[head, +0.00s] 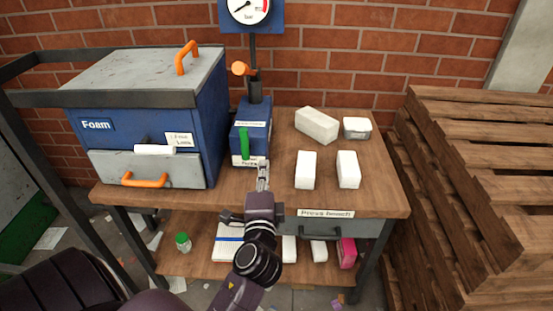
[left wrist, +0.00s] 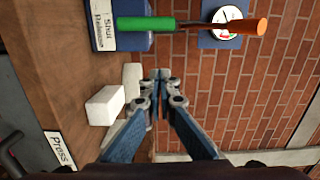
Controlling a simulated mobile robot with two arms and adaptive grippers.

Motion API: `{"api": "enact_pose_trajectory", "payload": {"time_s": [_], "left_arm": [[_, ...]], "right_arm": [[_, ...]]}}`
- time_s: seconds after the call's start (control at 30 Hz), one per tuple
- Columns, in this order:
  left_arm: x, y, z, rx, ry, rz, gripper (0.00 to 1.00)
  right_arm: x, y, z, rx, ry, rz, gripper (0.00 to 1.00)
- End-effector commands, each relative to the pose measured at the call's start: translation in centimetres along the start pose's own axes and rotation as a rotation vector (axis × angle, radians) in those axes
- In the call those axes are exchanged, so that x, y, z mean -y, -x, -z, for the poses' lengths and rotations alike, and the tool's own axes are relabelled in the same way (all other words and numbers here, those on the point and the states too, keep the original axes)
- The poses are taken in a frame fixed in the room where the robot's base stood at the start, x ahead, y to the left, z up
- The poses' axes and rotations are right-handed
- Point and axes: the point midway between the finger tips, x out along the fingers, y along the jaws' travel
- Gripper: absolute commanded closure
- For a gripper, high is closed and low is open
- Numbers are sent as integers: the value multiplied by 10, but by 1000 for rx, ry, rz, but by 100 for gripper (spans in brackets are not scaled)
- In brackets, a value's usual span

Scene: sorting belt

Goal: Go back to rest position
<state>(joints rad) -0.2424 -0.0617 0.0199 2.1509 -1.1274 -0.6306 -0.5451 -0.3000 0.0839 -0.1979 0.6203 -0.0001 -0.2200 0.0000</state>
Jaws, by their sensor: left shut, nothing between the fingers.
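My left gripper (head: 263,176) is above the front part of the press bench (head: 386,206), just in front of the blue press box. It is shut with nothing between its fingers, and its closed fingertips also show in the left wrist view (left wrist: 161,75). The green lever (head: 244,144) stands upright at the front of the press box (head: 262,113); the left fingertips are close to its right side in the head view. In the left wrist view the green lever (left wrist: 146,24) is apart from the fingertips. My right gripper is not in view.
A blue foam box (head: 212,110) with orange handles stands at the left. White blocks (head: 306,169) and a small container (head: 357,128) are on the bench's right half. A gauge (head: 248,10) rises behind the press box. Stacked wooden pallets (head: 480,170) are at the right. A lower shelf (head: 200,262) holds several items.

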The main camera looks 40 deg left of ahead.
Motion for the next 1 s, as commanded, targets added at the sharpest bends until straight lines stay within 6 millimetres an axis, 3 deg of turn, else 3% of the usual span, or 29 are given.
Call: {"api": "enact_pose_trajectory", "payload": {"time_s": [0.27,0.37,0.47,0.6,0.7,0.8,1.0], "left_arm": [[-3,1,-2,3,17,-14,100],[-20,9,-10,24,101,-82,100],[-54,28,-22,65,259,-227,100],[-119,81,-29,154,510,-525,100],[-156,127,-26,219,632,-729,100],[-180,172,-21,278,706,-904,100],[-205,254,-15,382,772,-1187,100]], "right_arm": [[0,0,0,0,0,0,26],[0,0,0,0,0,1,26],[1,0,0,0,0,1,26],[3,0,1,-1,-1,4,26],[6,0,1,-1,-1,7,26],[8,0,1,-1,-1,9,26],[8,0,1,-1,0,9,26]]}}
